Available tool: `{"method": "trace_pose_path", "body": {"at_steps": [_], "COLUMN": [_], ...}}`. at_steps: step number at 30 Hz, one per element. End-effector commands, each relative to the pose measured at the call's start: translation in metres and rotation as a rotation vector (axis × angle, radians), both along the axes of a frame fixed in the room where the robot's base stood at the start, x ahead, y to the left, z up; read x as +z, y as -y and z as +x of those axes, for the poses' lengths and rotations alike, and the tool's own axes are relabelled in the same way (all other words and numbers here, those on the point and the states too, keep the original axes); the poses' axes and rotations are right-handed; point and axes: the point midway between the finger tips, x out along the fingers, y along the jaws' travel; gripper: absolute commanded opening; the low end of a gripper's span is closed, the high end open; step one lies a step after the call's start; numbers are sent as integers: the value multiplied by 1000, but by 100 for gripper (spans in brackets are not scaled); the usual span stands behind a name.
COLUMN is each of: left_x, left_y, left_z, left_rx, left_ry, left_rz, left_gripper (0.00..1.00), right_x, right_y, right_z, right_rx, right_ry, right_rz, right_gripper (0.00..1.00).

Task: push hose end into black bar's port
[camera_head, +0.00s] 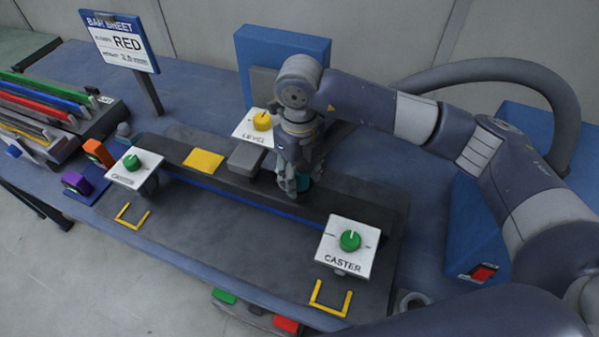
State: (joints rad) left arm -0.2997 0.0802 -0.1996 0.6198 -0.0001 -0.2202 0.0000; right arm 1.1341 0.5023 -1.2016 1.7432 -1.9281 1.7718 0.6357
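A long black bar (240,187) lies across the dark fixture plate on the table, with a blue strip along its front edge. My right gripper (292,186) points down over the right half of the bar. A small teal piece (303,182) shows beside its fingertips, partly hidden; I cannot tell whether it is held or is part of the bar. A thick grey tube (500,68) arcs behind my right arm; its ends are hidden, and I cannot tell whether it is the hose. No port can be made out. My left gripper is out of view.
A rack of coloured bars (50,110) is at the far left. A sign reading RED (122,42) stands behind. A blue block (282,50) stands at the back.

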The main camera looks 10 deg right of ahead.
Motion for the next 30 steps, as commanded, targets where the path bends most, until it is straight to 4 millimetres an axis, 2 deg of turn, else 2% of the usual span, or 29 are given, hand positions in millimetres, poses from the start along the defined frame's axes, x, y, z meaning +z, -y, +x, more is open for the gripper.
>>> {"method": "trace_pose_path", "body": {"at_steps": [10,14,24,30], "left_x": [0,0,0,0], "left_y": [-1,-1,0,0], "left_z": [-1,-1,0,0], "left_rx": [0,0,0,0], "left_ry": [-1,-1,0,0], "left_rz": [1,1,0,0], "left_gripper": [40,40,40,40], "right_x": [2,13,83,111], "right_y": [0,-1,-1,-1], "right_z": [0,1,2,1], "right_rx": [0,0,1,0], "right_ry": [1,4,5,3], "right_rz": [0,2,1,1], "right_gripper": [55,55,55,55]}}
